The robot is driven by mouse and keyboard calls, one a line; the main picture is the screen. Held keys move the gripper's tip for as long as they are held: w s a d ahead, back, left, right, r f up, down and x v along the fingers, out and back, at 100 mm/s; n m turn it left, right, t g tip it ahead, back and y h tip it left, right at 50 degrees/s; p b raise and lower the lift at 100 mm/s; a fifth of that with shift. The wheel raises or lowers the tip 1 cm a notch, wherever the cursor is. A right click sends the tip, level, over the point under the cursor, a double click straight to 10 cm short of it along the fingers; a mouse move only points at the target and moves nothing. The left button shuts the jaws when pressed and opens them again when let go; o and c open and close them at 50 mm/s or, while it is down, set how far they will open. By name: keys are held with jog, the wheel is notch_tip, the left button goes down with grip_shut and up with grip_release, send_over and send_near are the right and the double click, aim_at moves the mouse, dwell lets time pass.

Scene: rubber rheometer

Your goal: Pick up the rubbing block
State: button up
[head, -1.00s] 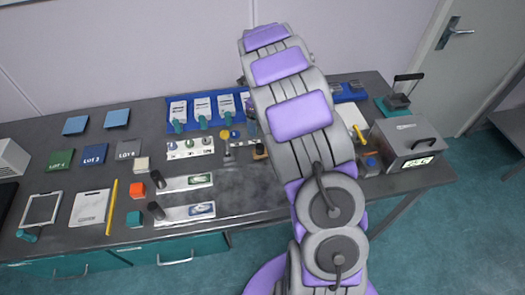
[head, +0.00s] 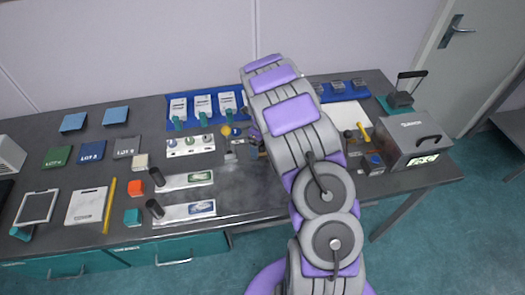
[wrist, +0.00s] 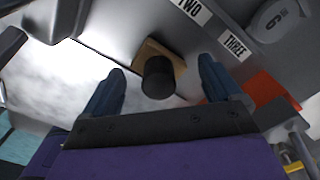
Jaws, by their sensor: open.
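What looks like the rubbing block is a small brown block (wrist: 150,52) with a black cylindrical knob (wrist: 158,78), seen in the wrist view. Gaps show between the fingers and the block, and I see no contact.
Labels "TWO" and "THREE" (wrist: 235,46) and an orange-red piece (wrist: 265,88) lie close by. In the head view, a blue tray with white cards (head: 203,105) stands behind, and a grey instrument (head: 412,140) stands right. Metal plates with black handles (head: 185,213) lie left.

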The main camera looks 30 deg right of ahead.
jog(key=shift+a+f, duration=0.35)
jog(key=shift+f, duration=0.35)
jog(key=shift+d, duration=0.3)
jog(key=shift+c, duration=0.7)
jog(key=shift+d, duration=0.25)
jog(key=c, duration=0.3)
jog(key=shift+a, duration=0.15)
jog(key=c, duration=0.3)
jog(key=shift+a, duration=0.25)
jog(key=shift+c, duration=1)
jog(key=shift+r, duration=0.15)
